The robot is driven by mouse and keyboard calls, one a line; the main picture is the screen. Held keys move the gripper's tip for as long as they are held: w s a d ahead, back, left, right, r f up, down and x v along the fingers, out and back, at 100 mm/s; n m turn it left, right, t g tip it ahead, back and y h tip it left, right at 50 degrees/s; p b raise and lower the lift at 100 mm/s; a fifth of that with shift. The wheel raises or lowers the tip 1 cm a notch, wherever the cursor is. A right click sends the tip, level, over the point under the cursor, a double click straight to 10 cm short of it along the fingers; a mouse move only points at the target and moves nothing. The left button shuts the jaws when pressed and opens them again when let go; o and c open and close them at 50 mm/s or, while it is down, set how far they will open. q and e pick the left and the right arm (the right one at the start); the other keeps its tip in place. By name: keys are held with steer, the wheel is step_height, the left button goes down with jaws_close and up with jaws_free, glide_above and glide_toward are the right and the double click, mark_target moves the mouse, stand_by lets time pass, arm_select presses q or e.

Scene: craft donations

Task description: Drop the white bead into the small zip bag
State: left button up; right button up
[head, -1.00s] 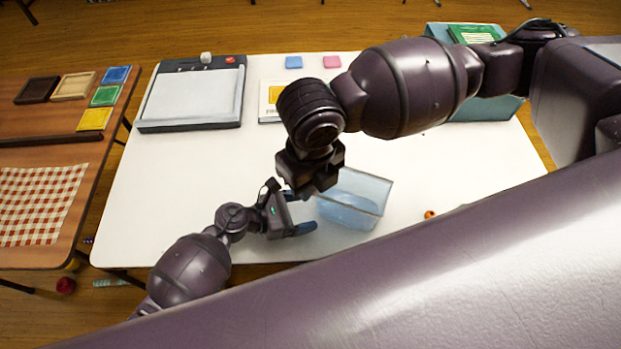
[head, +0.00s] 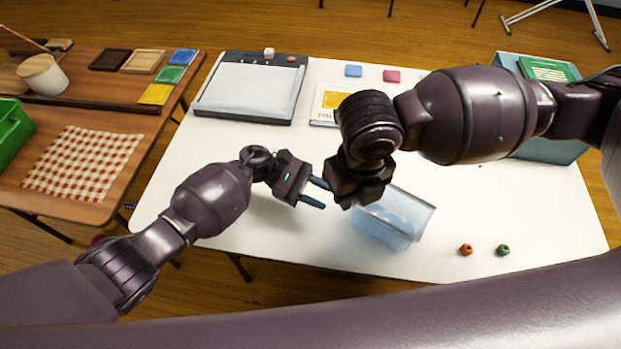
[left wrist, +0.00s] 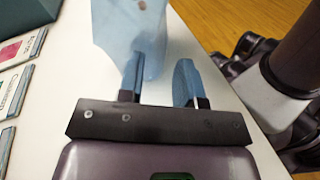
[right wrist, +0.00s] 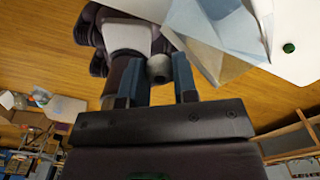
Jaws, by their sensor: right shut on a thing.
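The small zip bag (head: 400,218) is translucent pale blue and stands, slightly slanted, near the table's front edge. My right gripper (head: 350,203) hangs over its left end, with the fingertips mostly hidden in the head view. In the right wrist view a small whitish bead (right wrist: 158,70) sits between the right fingers, and the bag (right wrist: 222,28) lies beyond them to the right. My left gripper (head: 320,195) is open and empty just left of the bag. In the left wrist view the bag (left wrist: 112,28) overlaps the left finger; contact cannot be told.
An orange bead (head: 466,249) and a green bead (head: 503,250) lie right of the bag. A paper trimmer (head: 248,92) and a yellow-fronted card (head: 331,100) lie farther back. A teal box (head: 565,150) stands at right. The white table's left front is clear.

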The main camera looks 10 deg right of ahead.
mark_target(360, 210)
arm_select(q)
step_height(360, 210, up, 3)
steer(key=w+a+m+g, duration=0.1)
steer(key=a+m+g, duration=0.1)
steer(key=m+g, duration=0.1)
steer(key=shift+y, duration=0.3)
steer(key=x, duration=1.2)
steer(key=shift+w+r, duration=0.15)
steer(key=shift+r, duration=0.05)
jaws_close()
arm_select(e)
steer(key=s+d, duration=0.1)
steer(key=d, duration=0.8)
steer(key=shift+f, duration=0.25)
stand_by(2.4)
steer(key=shift+s+f, duration=0.1)
steer(key=shift+f, duration=0.9)
stand_by(0.9)
